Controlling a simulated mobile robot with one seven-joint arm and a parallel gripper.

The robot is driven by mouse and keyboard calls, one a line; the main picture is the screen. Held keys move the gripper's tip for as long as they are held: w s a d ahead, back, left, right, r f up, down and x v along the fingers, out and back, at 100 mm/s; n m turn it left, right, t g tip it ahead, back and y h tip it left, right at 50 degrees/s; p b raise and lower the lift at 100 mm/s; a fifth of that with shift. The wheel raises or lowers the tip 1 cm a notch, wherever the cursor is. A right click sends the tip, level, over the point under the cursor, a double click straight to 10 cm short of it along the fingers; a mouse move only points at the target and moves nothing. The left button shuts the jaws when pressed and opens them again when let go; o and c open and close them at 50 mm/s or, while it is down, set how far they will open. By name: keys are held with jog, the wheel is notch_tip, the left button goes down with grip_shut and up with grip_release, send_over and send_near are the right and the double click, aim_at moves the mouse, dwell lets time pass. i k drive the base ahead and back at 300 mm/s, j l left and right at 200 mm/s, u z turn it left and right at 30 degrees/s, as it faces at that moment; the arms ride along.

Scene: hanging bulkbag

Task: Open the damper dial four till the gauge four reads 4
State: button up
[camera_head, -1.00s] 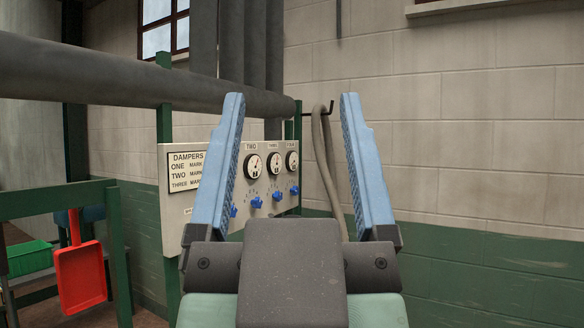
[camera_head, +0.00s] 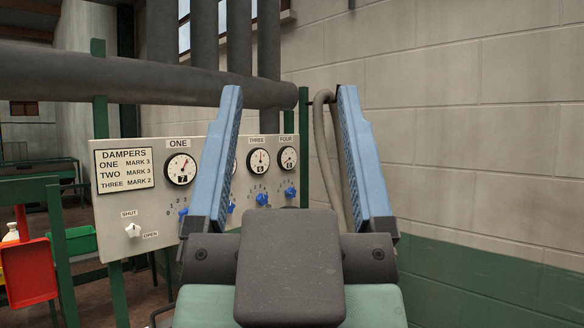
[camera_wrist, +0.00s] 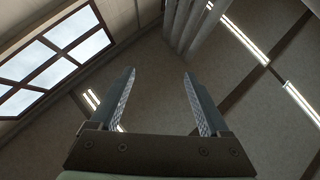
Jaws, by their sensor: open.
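The damper dial four is a blue knob (camera_head: 290,193) under the label FOUR, at the right end of the cream panel (camera_head: 130,200). Gauge four (camera_head: 288,158) is a round white dial above it; its reading is too small to tell. My gripper (camera_head: 290,95) is open and empty, its two blue fingers pointing up in front of the panel, apart from it. Knob and gauge four show between the fingers. My left finger hides most of gauge two. In the wrist view, the open fingers (camera_wrist: 158,75) point at the ceiling, with no dial in sight.
Gauge one (camera_head: 180,168), gauge three (camera_head: 258,161) and its blue knob (camera_head: 262,199) sit alongside. A white SHUT/OPEN knob (camera_head: 133,230) is lower left. A grey hose (camera_head: 326,150) hangs right of the panel. A thick pipe (camera_head: 120,76) runs above. A red scoop (camera_head: 30,272) hangs far left.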

aim_at(291, 192)
jog(key=i+l, duration=0.25)
jog(key=i, duration=0.25)
jog(key=i+l, duration=0.3)
jog(key=i, duration=0.25)
jog(key=i+l+z, duration=0.1)
jog(key=i+l, duration=0.2)
jog(key=i, duration=0.2)
jog(key=i+l, duration=0.2)
jog(key=i, duration=0.3)
jog(key=i+l, duration=0.25)
jog(key=i, duration=0.3)
jog(key=z, duration=0.05)
